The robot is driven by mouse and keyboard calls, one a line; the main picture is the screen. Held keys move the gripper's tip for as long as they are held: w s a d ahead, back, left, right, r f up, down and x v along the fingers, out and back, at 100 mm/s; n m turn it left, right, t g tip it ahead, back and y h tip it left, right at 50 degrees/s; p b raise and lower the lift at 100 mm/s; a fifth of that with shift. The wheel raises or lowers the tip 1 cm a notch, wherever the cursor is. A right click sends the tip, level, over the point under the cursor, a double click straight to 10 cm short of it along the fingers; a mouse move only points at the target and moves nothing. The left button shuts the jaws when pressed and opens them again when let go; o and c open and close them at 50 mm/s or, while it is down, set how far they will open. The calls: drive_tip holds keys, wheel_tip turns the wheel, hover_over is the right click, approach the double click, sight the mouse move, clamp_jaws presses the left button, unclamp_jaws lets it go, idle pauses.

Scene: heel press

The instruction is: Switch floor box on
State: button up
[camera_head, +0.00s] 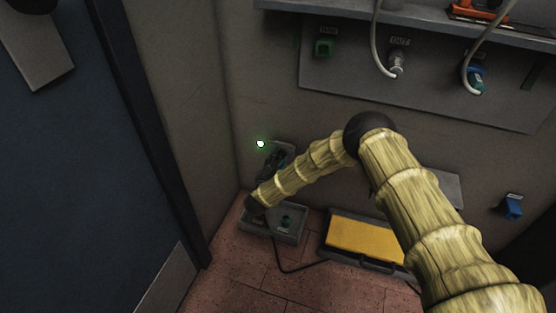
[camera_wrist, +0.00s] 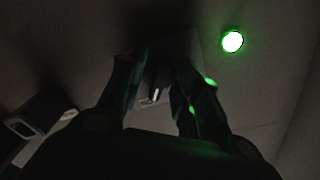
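A grey floor box (camera_head: 292,236) with a small green part (camera_head: 285,222) on top stands on the tiles, partly behind my arm. Above it, a grey fitting (camera_head: 288,150) is at the wall, largely hidden by my dark gripper (camera_head: 273,161). A round green light (camera_head: 260,143) glows beside the gripper; it also shows in the wrist view (camera_wrist: 232,41). There, my gripper (camera_wrist: 163,72) has its fingers apart, with a dark part bearing a small pale mark (camera_wrist: 151,97) between or beyond them. I cannot tell whether the fingers touch it.
A yellow pedal (camera_head: 362,238) in a dark frame is on the floor to the right, with a black cable (camera_head: 290,270) nearby. A wall panel (camera_head: 430,95) with sockets and hoses is above. A blue fitting (camera_head: 512,206) is at right. A dark door (camera_head: 75,160) is at left.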

drive_tip(key=shift+s, duration=0.1)
drive_tip(key=v, duration=1.1)
drive_tip(key=shift+s+a, duration=0.2)
drive_tip(key=shift+s, duration=0.15)
